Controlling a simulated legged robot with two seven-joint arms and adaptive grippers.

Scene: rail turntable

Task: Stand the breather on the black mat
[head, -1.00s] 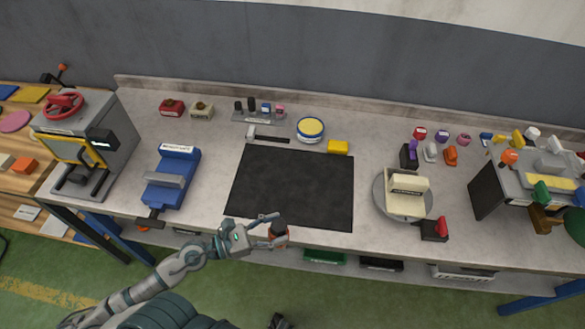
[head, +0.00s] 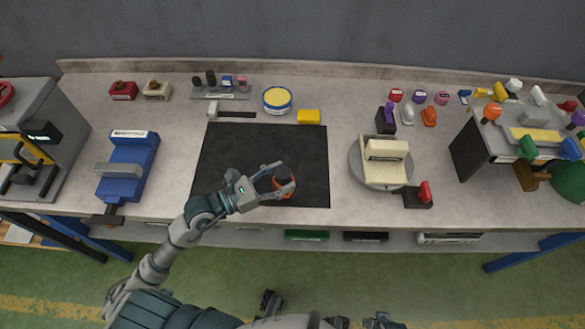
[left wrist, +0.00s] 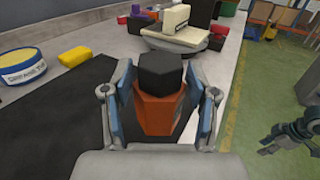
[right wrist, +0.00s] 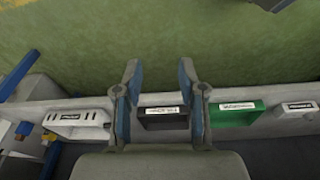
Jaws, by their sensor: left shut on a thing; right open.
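The breather (head: 283,183), an orange faceted body with a black cap, is between the fingers of my left gripper (head: 280,179). It also shows in the left wrist view (left wrist: 158,108), upright, cap on top, with a finger on each side. My left gripper is shut on it. The black mat (head: 245,150) lies flat on the bench. The breather appears over the mat's front right part; I cannot tell whether its base touches. My right gripper (right wrist: 160,75) is open and empty, above the floor in front of the bench.
A round turntable (head: 355,168) with a cream block stands right of the mat. A blue vise (head: 130,165) is at the left. A yellow-topped tin (head: 277,99), a yellow block (head: 309,117) and a black-handled tool (head: 235,114) lie behind the mat. Most of the mat is clear.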

